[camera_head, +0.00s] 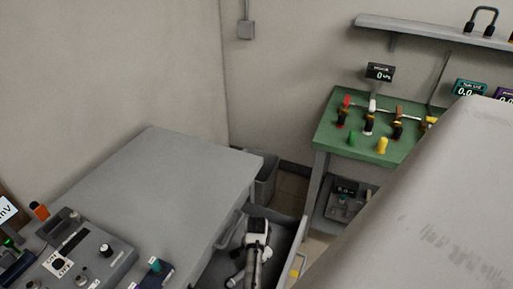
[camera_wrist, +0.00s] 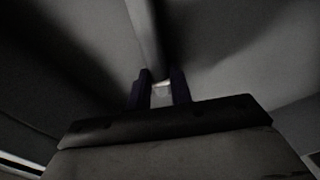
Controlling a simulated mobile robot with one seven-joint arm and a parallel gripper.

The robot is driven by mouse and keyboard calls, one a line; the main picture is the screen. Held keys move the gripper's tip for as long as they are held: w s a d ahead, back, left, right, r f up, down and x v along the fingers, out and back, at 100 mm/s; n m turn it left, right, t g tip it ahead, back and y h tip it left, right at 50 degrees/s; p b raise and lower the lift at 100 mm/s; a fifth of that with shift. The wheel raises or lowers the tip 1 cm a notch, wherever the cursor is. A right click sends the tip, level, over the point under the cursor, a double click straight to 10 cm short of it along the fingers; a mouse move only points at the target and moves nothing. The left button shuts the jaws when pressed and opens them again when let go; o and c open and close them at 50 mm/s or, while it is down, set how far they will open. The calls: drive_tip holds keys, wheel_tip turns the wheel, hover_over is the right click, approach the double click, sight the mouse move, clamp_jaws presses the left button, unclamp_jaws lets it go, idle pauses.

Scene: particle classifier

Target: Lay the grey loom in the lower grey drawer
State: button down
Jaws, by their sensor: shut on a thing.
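My gripper (camera_wrist: 160,88) shows in the wrist view as two dark fingers close together, shut on a small pale grey piece between them, which I take to be the grey loom (camera_wrist: 161,93). A grey strip runs up from the fingertips in that dark view; I cannot tell whether it is loom or drawer wall. In the head view an open grey drawer (camera_head: 291,246) juts out beside the grey bench. A white and black piece with grey tubular parts is inside its outline; I cannot tell whether it is my wrist. The drawer's floor is mostly hidden.
The grey bench top (camera_head: 165,180) is largely bare, with a control box (camera_head: 85,262) at its near left. A grey bin (camera_head: 265,178) stands behind it. A green table (camera_head: 337,137) with coloured valves stands at the back right. My large arm link covers the lower right.

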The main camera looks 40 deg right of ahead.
drive_tip(key=shift+f, duration=0.1)
drive_tip(key=c, duration=1.3)
unclamp_jaws()
drive_tip(key=shift+o, duration=0.2)
wheel_tip(320, 180, up, 12)
drive_tip(key=shift+b, duration=0.45)
